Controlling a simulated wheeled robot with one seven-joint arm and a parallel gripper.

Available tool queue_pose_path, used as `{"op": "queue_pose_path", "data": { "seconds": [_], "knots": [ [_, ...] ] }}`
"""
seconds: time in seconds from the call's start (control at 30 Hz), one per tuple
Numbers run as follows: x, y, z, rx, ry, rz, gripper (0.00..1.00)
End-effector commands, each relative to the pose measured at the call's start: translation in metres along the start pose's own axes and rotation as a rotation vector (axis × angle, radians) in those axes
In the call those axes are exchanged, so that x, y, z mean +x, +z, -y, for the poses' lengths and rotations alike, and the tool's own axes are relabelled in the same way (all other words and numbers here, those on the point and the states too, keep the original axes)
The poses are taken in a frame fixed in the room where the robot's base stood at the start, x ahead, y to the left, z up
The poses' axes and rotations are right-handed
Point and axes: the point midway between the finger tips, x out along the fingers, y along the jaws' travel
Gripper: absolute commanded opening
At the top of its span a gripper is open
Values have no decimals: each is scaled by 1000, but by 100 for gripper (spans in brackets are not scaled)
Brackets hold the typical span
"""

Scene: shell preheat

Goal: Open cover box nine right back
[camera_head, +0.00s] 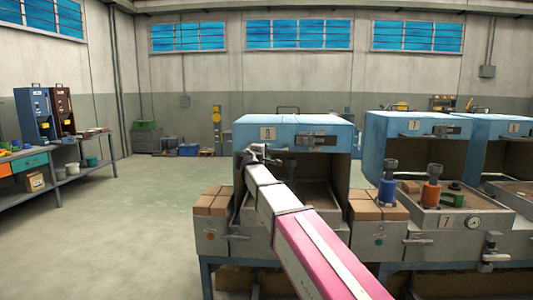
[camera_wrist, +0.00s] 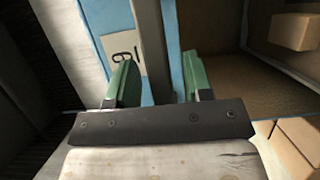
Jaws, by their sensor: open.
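The blue cover (camera_head: 290,121) of the middle box stands over its tray, with its front side open. A small number plate (camera_head: 268,133) is on its front edge; it looks like a nine but is small. It also shows turned in the wrist view (camera_wrist: 125,55). A dark latch or handle (camera_head: 316,140) is at the right of that edge. My gripper (camera_head: 262,154) is at the left part of the cover's front edge. In the wrist view its green fingers (camera_wrist: 160,88) are apart, with a grey bar (camera_wrist: 150,45) between them; contact cannot be told.
Wooden blocks (camera_head: 213,201) sit left of the tray and more blocks (camera_head: 378,206) sit right. A workbench (camera_head: 60,160) is far left. The floor (camera_head: 140,230) between is clear.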

Motion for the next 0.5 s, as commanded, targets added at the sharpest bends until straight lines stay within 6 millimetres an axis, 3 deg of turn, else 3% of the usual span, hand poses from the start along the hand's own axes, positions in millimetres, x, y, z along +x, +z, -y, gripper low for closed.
{"op": "queue_pose_path", "data": {
  "seconds": [0.37,0.5],
  "knots": [
    [6,0,0,0,0,-1,47],
    [6,0,0,0,0,0,4]
  ]
}}
